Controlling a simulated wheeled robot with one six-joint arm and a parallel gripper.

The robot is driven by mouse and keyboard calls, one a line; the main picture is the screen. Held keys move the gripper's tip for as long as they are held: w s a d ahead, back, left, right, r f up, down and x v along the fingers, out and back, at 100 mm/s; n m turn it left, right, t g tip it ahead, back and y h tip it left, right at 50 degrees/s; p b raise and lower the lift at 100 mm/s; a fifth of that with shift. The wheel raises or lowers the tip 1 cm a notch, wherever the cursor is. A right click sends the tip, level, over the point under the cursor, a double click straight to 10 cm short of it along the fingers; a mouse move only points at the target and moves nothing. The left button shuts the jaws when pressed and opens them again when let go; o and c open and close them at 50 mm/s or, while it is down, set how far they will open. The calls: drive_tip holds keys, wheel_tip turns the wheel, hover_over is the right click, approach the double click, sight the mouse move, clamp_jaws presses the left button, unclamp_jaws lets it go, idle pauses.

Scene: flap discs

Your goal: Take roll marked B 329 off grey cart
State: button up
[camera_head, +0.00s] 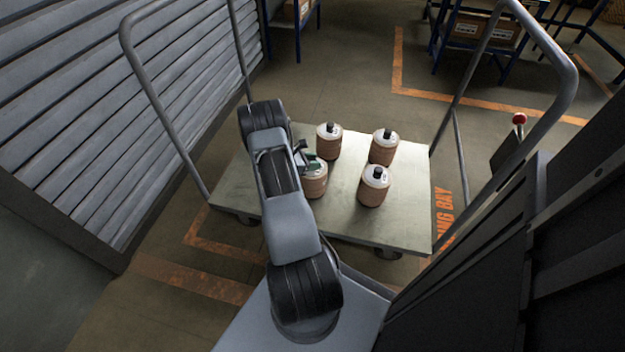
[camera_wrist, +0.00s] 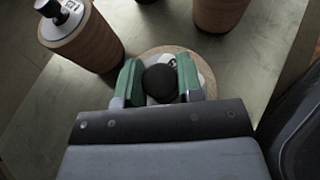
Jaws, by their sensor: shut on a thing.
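Several brown rolls with white tops and black knobs stand upright on the grey cart (camera_head: 250,197). My gripper (camera_head: 306,157) is over the near left roll (camera_head: 314,184). In the wrist view my gripper (camera_wrist: 160,82) has its green fingers closed on the black knob of this roll (camera_wrist: 190,58), from both sides. The roll appears to be on or just above the cart deck; I cannot tell which. The other rolls are the back left one (camera_head: 328,146), the back right one (camera_head: 383,151) and the front right one (camera_head: 374,190). The label markings are too small to read.
The cart has tall grey tube handles at its left (camera_head: 165,95) and right (camera_head: 465,85) ends. A slatted wall (camera_head: 90,110) stands at the left. Shelves with boxes (camera_head: 485,30) stand at the back.

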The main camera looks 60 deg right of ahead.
clamp_jaws()
drive_tip(key=shift+r, duration=0.15)
drive_tip(key=shift+r, duration=0.1)
